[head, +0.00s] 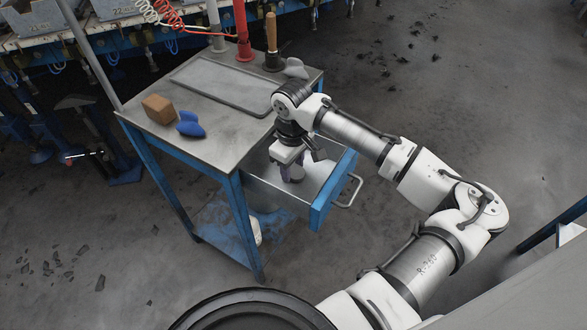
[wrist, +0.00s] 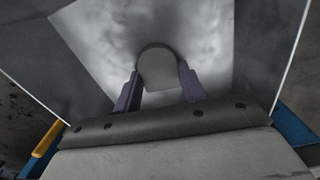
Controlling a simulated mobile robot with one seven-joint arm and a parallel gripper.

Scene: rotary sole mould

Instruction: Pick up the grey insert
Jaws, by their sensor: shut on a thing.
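The grey insert (wrist: 158,66) shows in the wrist view as a plain grey piece with a rounded far end. It is between the two dark purple fingers of my gripper (wrist: 160,88), which is shut on it. In the head view my gripper (head: 293,174) points down inside the open metal drawer (head: 322,176) of the blue trolley. The insert is mostly hidden there by the gripper and arm. I cannot tell whether it touches the drawer floor.
Drawer walls surround my gripper; the drawer handle (head: 350,191) sticks out at the right.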

